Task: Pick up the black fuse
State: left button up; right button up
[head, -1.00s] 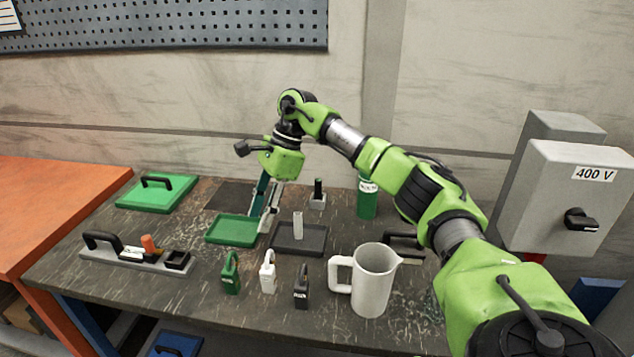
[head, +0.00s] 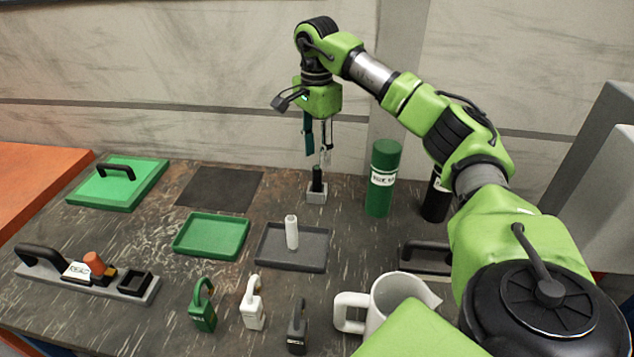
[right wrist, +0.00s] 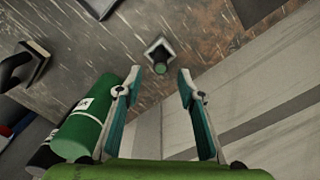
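The black fuse (head: 317,180) stands upright in a small light grey block (head: 317,196) at the back of the table. My right gripper (head: 317,158) points down just above the fuse. In the wrist view the right gripper (right wrist: 159,76) has its two teal-padded fingers apart, with the fuse ahead between the tips and nothing held. I cannot tell whether a finger touches the fuse. My left gripper is not in view.
A green cylinder (head: 383,178) and a dark bottle (head: 436,196) stand right of the fuse. A white tube (head: 291,232) stands on the dark grey tray (head: 272,256), beside a green tray (head: 191,247). Several padlocks and a light jug (head: 392,298) stand in front.

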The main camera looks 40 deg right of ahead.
aim_at(317, 167)
jog(key=shift+f, duration=1.7)
notch_tip(317, 167, down, 4)
jog(key=shift+d+r+p, duration=0.1)
jog(key=shift+r+p, duration=0.15)
jog(key=shift+p, duration=0.25)
jog(key=shift+f, duration=0.25)
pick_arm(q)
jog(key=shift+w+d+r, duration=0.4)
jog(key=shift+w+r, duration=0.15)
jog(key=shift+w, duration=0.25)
pick_arm(e)
grip_shut()
